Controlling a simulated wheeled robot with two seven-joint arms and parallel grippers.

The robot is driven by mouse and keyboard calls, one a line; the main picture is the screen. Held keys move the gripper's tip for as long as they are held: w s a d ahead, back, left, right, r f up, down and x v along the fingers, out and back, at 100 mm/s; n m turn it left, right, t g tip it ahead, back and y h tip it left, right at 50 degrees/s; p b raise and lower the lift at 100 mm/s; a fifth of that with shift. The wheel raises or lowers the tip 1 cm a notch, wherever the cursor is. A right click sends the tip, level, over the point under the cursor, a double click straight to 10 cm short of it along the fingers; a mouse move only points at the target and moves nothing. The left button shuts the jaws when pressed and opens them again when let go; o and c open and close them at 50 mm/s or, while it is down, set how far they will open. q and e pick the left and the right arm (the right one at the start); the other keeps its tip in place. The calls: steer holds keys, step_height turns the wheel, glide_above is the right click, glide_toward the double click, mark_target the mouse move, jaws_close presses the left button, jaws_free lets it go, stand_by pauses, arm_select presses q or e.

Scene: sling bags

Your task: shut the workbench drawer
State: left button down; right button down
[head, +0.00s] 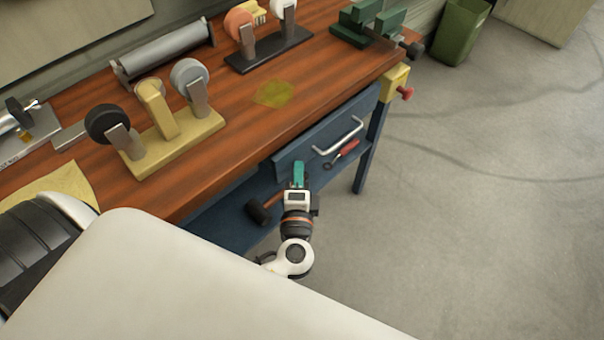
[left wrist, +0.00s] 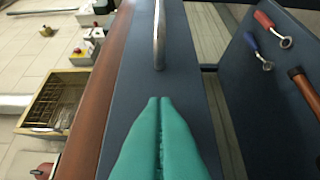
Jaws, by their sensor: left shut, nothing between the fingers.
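The workbench (head: 235,140) has a brown wooden top. Its blue drawer (head: 290,150) is under the right part of the front edge, with a silver bar handle (head: 338,136). The drawer front (left wrist: 125,80) and handle (left wrist: 158,35) also show in the left wrist view. No drawer inside shows, and I cannot tell whether a small gap is left. My left gripper (head: 299,168) is shut and empty, its teal fingertips at the left part of the drawer front; in the left wrist view the fingertips (left wrist: 160,100) point along it towards the handle. I cannot tell whether they touch it. My right gripper is not in view.
A yellow roller stand (head: 175,145), a black stand (head: 270,52) and a green vise (head: 368,22) are on the top. The grey floor (head: 470,200) at right is clear, with a green bin (head: 460,30) behind.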

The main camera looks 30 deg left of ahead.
mark_target(284, 168)
arm_select(q)
steer(key=a, duration=0.1)
steer(key=w+a, duration=0.1)
steer(key=a, duration=0.2)
steer(key=shift+w, duration=0.25)
steer(key=shift+a+r, duration=0.1)
steer(key=shift+r, duration=0.05)
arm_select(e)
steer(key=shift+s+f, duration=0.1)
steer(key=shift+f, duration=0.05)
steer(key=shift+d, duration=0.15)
